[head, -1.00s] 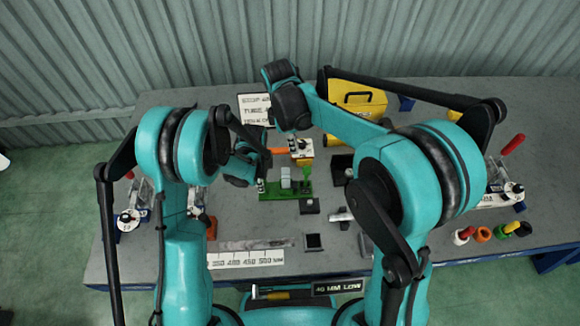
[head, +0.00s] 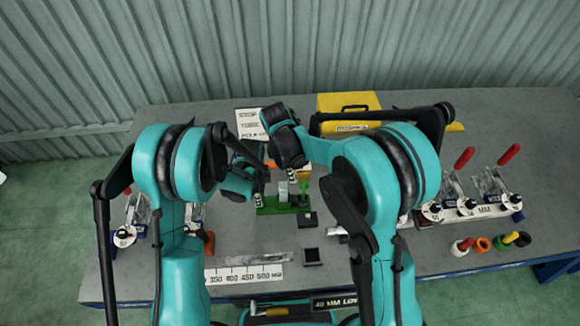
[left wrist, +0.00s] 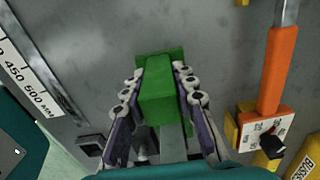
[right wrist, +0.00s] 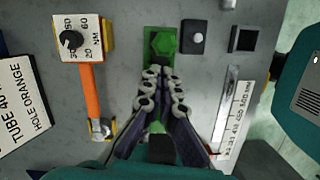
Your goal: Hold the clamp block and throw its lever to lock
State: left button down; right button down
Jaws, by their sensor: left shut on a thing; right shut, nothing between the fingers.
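The green clamp block (head: 268,210) sits on the grey table at the middle, with a pale grey block on it and a green upright piece (head: 303,188) at its right. In the left wrist view, my left gripper (left wrist: 160,78) has its fingers on both sides of a tall green part of the clamp block (left wrist: 160,95). In the right wrist view, my right gripper (right wrist: 160,75) is shut and empty, its tips just beside a green hexagonal top (right wrist: 164,42) on the clamp block. I cannot tell if they touch it.
An orange-handled tool with a white dial block (right wrist: 92,92) lies close to the clamp block. A small dark-topped block (right wrist: 193,35) and a black square socket (right wrist: 242,39) are on the other side. A yellow case (head: 348,104) stands behind. A ruler strip (head: 245,273) lies in front.

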jog(key=shift+d+f, duration=0.2)
jog(key=shift+f, duration=0.8)
